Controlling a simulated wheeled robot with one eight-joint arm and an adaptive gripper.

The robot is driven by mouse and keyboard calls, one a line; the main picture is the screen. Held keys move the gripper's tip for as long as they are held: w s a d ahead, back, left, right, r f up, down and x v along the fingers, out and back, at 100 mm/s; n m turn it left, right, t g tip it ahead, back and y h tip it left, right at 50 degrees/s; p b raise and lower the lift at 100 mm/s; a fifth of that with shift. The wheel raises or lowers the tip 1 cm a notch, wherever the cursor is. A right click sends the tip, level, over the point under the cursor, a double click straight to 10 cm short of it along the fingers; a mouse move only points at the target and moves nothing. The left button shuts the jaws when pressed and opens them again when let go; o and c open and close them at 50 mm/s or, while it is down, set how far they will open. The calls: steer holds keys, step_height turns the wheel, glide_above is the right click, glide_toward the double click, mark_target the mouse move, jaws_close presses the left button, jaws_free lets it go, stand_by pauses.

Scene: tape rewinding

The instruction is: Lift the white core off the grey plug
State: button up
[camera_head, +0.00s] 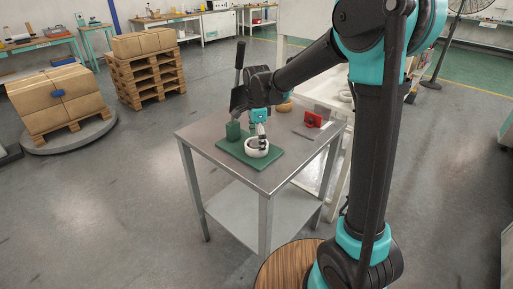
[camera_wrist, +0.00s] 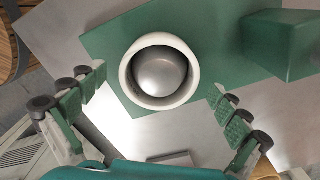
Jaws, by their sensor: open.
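The white core (camera_head: 257,153) is a short ring lying on a green base plate (camera_head: 233,146) on the metal table. In the wrist view the white core (camera_wrist: 126,76) surrounds the domed grey plug (camera_wrist: 160,72), which shows in its opening. My gripper (camera_head: 262,137) hangs just over the core in the head view. In the wrist view my gripper (camera_wrist: 158,84) has its two padded fingers spread wide, one on either side in the lower part of the picture, with nothing between the pads. I cannot tell the exact height of the fingertips over the core.
A green block (camera_wrist: 282,45) stands on the plate beside the core; it also shows in the head view (camera_head: 233,131). A red object (camera_head: 312,119) stands near the table's right side. The table's (camera_head: 203,137) front and left strips are bare.

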steer(key=shift+f, duration=0.6)
steer(key=c, duration=1.2)
steer(key=shift+r, duration=0.15)
